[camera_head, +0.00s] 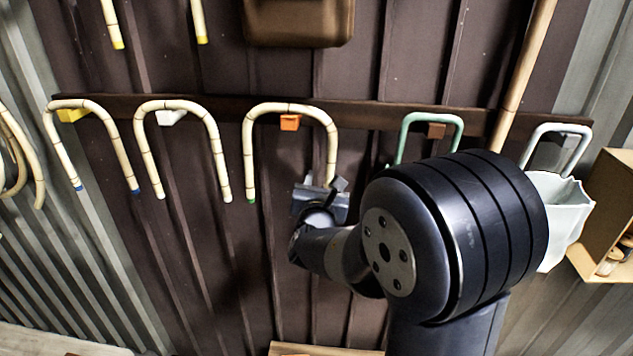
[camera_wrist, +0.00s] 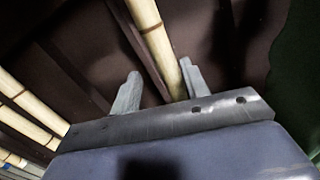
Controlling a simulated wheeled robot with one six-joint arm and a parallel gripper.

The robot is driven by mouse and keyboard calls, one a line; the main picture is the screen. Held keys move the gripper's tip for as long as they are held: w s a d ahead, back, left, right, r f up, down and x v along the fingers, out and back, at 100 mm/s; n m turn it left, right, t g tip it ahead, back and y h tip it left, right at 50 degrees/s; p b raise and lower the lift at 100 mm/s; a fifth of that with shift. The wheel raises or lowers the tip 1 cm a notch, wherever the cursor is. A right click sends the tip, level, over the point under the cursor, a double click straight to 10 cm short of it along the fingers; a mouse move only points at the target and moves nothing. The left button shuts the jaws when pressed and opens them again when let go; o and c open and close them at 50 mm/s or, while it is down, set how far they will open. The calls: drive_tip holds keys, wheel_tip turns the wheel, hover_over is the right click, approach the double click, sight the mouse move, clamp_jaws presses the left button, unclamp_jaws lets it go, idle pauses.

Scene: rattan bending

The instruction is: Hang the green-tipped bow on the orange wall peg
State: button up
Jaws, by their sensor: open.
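The green-tipped bow (camera_head: 248,152) is an upside-down U of pale jointed cane. Its arch lies over the orange wall peg (camera_head: 290,122), with both legs hanging down. A green tip shows on its left leg; the end of its right leg is hidden at my gripper. My gripper (camera_head: 323,184) is open at the lower part of that right leg. In the wrist view a cane leg (camera_wrist: 153,35) runs between the two spread fingers of my gripper (camera_wrist: 160,85), nearer the right finger. I cannot tell whether it touches that finger.
Left of it, a blue-tipped bow (camera_head: 107,118) hangs at a yellow peg (camera_head: 72,115) and another bow (camera_head: 216,150) at a white peg (camera_head: 171,117). A dark rail (camera_head: 370,114) carries the pegs.

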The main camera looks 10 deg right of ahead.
drive_tip(key=shift+s, duration=0.1)
drive_tip(key=b+v, duration=0.2)
drive_tip(key=v, duration=0.8)
drive_tip(key=shift+s+a, duration=0.2)
drive_tip(key=shift+s, duration=0.15)
drive_tip(key=shift+r, duration=0.1)
drive_tip(key=p+v, duration=0.1)
drive_tip(key=v, duration=0.8)
drive_tip(key=shift+p, duration=0.3)
drive_tip(key=b+x, duration=0.1)
drive_tip(key=x, duration=0.7)
drive_tip(key=shift+w, duration=0.4)
drive_tip(key=shift+d, duration=0.1)
